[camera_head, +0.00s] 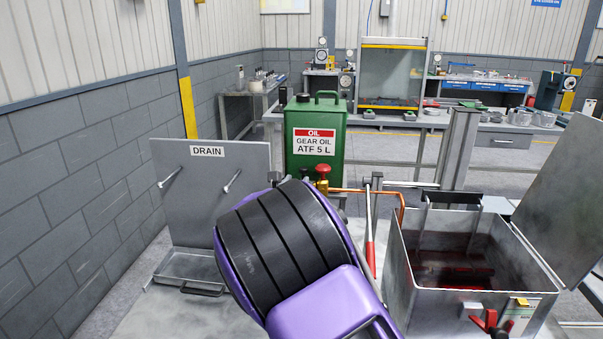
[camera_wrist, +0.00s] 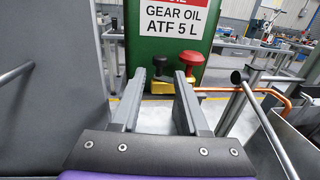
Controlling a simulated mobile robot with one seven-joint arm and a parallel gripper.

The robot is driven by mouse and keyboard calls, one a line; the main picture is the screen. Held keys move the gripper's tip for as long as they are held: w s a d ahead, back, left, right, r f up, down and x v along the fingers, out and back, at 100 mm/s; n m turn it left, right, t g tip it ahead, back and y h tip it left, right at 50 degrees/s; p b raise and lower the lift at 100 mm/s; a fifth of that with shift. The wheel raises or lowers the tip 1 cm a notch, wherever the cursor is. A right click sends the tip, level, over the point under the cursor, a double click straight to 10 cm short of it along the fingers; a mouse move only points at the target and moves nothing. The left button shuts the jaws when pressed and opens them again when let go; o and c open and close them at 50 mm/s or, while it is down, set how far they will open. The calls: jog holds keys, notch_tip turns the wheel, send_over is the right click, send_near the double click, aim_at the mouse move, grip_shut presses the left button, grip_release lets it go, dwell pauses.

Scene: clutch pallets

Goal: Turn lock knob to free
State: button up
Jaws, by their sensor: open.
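My gripper (camera_wrist: 159,76) is open in the wrist view, its two grey fingers pointing forward with nothing held between them. Beyond the gap is a small dark knob-like part (camera_wrist: 160,69) above a yellow brass body (camera_wrist: 162,87). A red knob (camera_wrist: 190,57) stands just right of it, partly behind the right finger. The red knob also shows in the head view (camera_head: 322,171), in front of the green oil can (camera_head: 316,150). I cannot tell for sure which part is the lock knob. In the head view my purple and black arm hides most of the gripper.
A drain panel (camera_head: 213,195) with two pegs stands left. A lever with a red handle (camera_head: 370,258) and a copper pipe (camera_head: 390,193) are close on the right. An open metal box (camera_head: 470,305) with a raised lid (camera_head: 565,195) stands further right.

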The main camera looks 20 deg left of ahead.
jog(key=w, duration=0.6)
jog(key=shift+a, duration=0.3)
jog(key=shift+w, duration=0.1)
grip_shut()
